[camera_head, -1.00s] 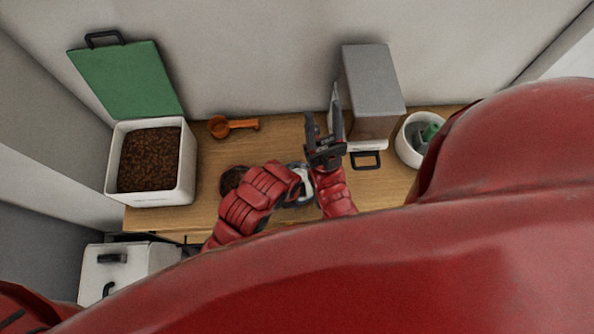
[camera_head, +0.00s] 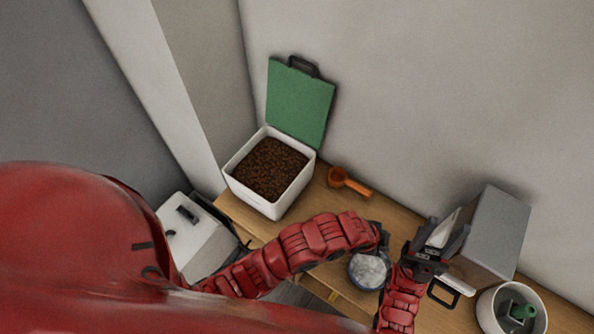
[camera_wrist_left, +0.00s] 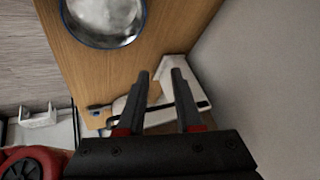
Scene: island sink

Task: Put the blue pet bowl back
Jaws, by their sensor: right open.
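The blue-rimmed bowl (camera_head: 369,270) sits on the wooden shelf with pale grey-white contents. In the left wrist view the bowl (camera_wrist_left: 104,22) is at the top left, partly cut off. My left gripper (camera_wrist_left: 167,78) has its fingers apart with nothing visibly held, and the bowl is clear of them. In the head view that gripper is dark and partly hidden just above the bowl. My right gripper (camera_head: 443,228) is open, right of the bowl and in front of the grey box. A pale sliver shows by its fingers; I cannot tell what it is.
A white bin (camera_head: 246,193) of brown kibble has its green lid (camera_head: 300,105) raised. An orange scoop (camera_head: 349,183) lies beside it. A grey box (camera_head: 496,235) and a white pot with a green item (camera_head: 520,310) stand right. A white lidded container (camera_head: 192,235) is lower left.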

